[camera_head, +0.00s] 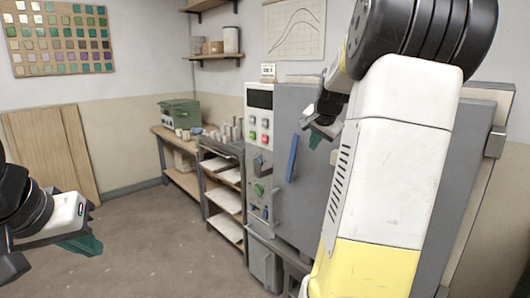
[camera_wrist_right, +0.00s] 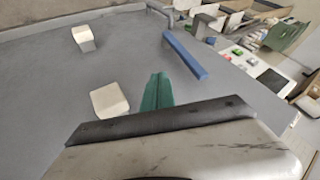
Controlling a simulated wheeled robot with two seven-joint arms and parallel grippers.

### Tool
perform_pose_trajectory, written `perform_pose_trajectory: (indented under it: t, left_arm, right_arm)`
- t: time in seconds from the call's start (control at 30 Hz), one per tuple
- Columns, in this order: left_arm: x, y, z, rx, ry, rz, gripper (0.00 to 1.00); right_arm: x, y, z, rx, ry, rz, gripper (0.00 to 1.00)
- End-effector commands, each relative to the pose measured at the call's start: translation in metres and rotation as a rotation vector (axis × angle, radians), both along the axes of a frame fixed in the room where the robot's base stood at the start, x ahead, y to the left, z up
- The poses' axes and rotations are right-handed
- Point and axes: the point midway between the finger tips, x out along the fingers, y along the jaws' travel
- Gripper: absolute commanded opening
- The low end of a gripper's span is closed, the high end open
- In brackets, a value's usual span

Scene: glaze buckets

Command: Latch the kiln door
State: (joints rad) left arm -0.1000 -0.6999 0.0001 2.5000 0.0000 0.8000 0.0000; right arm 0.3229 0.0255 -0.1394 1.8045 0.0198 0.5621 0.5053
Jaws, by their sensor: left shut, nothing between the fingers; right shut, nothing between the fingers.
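The kiln's grey door (camera_head: 293,100) stands right of the control panel, largely hidden behind my right arm; I cannot tell whether it is fully closed. A blue bar handle (camera_head: 291,158) sits on it near its left edge, close to upright with a slight lean. The handle also shows in the right wrist view (camera_wrist_right: 185,55). My right gripper (camera_head: 317,139) is shut and empty in front of the door, apart from the handle; its green fingers also show in the wrist view (camera_wrist_right: 157,92). My left gripper (camera_head: 82,243) is shut and empty over open floor at the left.
The control panel (camera_head: 259,140) has several buttons and knobs. A shelf rack (camera_head: 222,190) and a bench with a green box (camera_head: 180,113) stand left of the kiln. Two pale blocks (camera_wrist_right: 110,100) show on the grey surface. The floor at left is clear.

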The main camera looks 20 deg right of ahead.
Motion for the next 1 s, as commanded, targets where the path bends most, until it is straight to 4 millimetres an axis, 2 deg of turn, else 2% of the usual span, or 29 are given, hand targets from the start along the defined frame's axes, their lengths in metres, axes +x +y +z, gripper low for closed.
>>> perform_pose_trajectory:
  t: [0.13,0.57,0.67,1.0]
  left_arm:
    - [0.000,0.000,0.000,0.000,0.000,0.000,0.00]
    - [0.000,0.000,0.000,0.000,0.000,0.000,0.00]
    - [0.000,0.000,0.000,0.000,0.000,0.000,0.00]
    - [0.000,0.000,0.000,0.000,0.000,0.000,0.00]
  right_arm:
    - [0.002,-0.006,-0.001,0.002,-0.002,-0.014,0.00]
    - [0.007,-0.007,-0.007,0.002,0.000,-0.013,0.00]
    - [0.015,-0.009,-0.018,0.002,0.001,-0.012,0.00]
    - [0.059,-0.022,-0.074,0.004,0.003,-0.012,0.00]
